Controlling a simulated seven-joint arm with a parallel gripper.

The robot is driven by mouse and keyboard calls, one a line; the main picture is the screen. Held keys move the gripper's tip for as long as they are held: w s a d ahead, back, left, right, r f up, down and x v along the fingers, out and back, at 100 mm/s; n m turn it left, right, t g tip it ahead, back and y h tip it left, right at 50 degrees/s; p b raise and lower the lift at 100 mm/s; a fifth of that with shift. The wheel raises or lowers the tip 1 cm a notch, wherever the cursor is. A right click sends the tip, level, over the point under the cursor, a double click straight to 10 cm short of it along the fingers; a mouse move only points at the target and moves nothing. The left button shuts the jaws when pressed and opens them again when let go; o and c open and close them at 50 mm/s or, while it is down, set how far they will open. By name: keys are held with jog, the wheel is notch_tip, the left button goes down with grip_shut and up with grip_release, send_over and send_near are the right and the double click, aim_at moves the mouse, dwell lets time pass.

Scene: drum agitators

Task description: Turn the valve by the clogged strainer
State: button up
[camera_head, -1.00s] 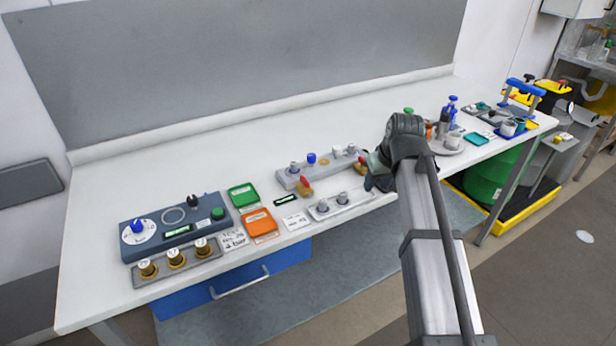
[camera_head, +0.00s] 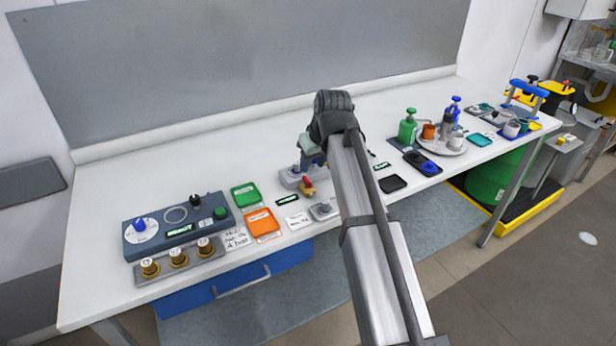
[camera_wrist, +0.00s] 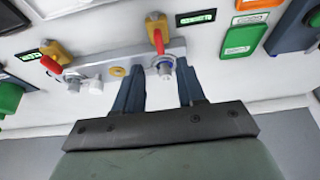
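In the wrist view a grey manifold (camera_wrist: 110,71) carries two valves with yellow bodies. One red handle (camera_wrist: 158,42) is just ahead of my gripper (camera_wrist: 160,72); the other red handle (camera_wrist: 50,65) is at the left. A grey round cap (camera_wrist: 165,66) with blue around it lies between the fingertips, and a white cap (camera_wrist: 95,86) is farther left. My gripper is open and grips nothing visible. In the head view it (camera_head: 310,155) is over the manifold, whose left red handle (camera_head: 308,186) shows; the other valve is hidden. I cannot tell which strainer is clogged.
Small displays (camera_wrist: 196,17) sit beside the valves, too small to read. To the left in the head view are a green tray (camera_head: 244,195), an orange tray (camera_head: 262,222) and a control box (camera_head: 178,226). A green bottle (camera_head: 407,128) and a black tray (camera_head: 392,183) stand to the right.

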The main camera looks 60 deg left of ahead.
aim_at(307, 179)
jog(key=x, duration=0.8)
jog(key=shift+c, duration=0.4)
grip_shut()
